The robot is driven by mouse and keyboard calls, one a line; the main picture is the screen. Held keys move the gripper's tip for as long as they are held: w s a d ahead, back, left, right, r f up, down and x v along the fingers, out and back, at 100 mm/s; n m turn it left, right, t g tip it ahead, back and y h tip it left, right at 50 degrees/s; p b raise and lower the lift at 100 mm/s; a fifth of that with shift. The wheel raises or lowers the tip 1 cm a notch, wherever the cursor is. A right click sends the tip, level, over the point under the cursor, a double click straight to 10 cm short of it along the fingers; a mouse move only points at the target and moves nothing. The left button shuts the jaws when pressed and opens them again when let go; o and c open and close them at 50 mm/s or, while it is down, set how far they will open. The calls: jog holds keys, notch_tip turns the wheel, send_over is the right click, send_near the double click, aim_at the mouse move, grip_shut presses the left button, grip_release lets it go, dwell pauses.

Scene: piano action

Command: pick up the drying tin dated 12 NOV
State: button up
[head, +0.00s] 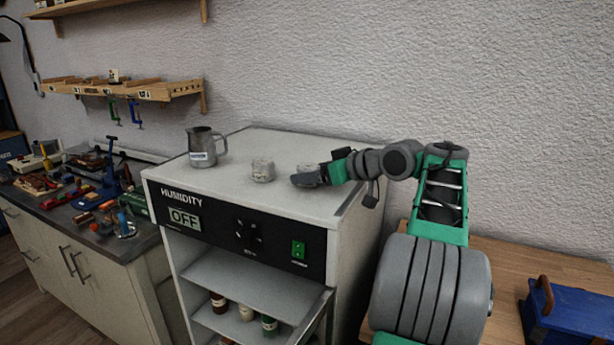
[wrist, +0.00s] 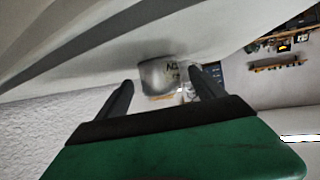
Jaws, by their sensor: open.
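A small pale metal tin (head: 263,170) stands upright on top of the humidity cabinet (head: 235,187), just left of my gripper (head: 303,178). In the wrist view, a silvery tin (wrist: 160,79) lies beyond my open fingers (wrist: 162,84), roughly between their tips, with a gap on both sides. Dark marks show on its side, but I cannot read a date. My gripper reaches in low over the cabinet top from the right, its jaws apart and empty. I cannot tell whether both views show the same tin.
The cabinet's panel reads HUMIDITY and OFF; bottles (head: 247,312) stand inside below. A textured wall is behind. A cluttered workbench (head: 90,195) is at left, a blue toolbox (head: 565,315) at right.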

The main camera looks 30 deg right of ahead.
jog(key=shift+x, duration=1)
jog(key=c, duration=1.5)
